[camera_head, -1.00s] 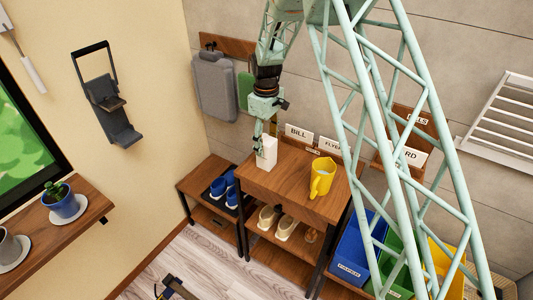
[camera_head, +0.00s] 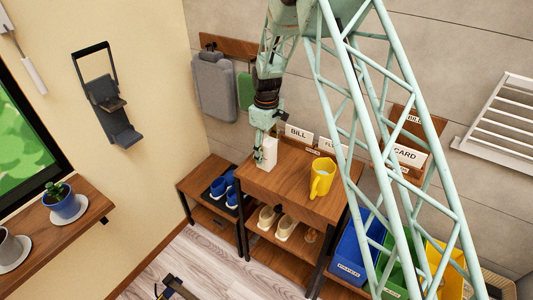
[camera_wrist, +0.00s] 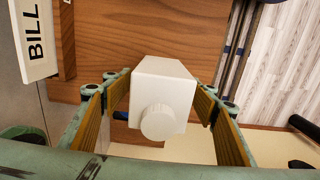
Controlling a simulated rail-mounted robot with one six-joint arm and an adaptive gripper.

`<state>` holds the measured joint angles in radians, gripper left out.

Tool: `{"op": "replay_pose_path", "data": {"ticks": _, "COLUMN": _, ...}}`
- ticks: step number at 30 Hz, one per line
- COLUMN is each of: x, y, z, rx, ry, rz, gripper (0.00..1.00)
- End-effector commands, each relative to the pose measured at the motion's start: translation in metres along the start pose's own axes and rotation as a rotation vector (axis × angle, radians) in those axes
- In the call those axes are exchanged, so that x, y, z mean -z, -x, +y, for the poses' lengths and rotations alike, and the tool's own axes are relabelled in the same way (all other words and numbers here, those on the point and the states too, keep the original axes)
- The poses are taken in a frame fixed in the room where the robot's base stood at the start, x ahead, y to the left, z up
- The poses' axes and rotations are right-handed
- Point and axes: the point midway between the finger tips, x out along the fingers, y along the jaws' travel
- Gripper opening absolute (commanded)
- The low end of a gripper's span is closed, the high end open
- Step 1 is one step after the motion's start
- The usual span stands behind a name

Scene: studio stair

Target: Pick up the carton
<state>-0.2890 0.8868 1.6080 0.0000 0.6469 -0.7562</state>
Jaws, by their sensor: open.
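The carton (camera_head: 267,154) is a small white box standing upright on the wooden cabinet top (camera_head: 290,187), near its back left corner. In the wrist view the carton (camera_wrist: 166,88) shows from above with its round white cap. My gripper (camera_head: 258,156) is down at the carton. In the wrist view my gripper (camera_wrist: 160,108) is open, with one finger on each side of the carton. A narrow gap shows on the right side; contact on the left side cannot be told.
Letter holders, one marked BILL (camera_head: 299,133), line the back edge. A lower shoe shelf (camera_head: 196,178) is at the left. Blue, green and yellow bins (camera_head: 350,250) stand at the right.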

Motion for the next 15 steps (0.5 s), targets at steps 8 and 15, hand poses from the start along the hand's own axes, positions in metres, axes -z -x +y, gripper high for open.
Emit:
{"op": "replay_pose_path", "data": {"ticks": 8, "x": 0.0, "y": -0.014, "z": 0.0, "rx": 0.0, "ry": 0.0, "rz": 0.0, "gripper": 0.53}}
{"op": "replay_pose_path", "data": {"ticks": 15, "x": 0.0, "y": -0.014, "z": 0.0, "rx": 0.0, "ry": 0.0, "rz": 0.0, "gripper": 0.53}}
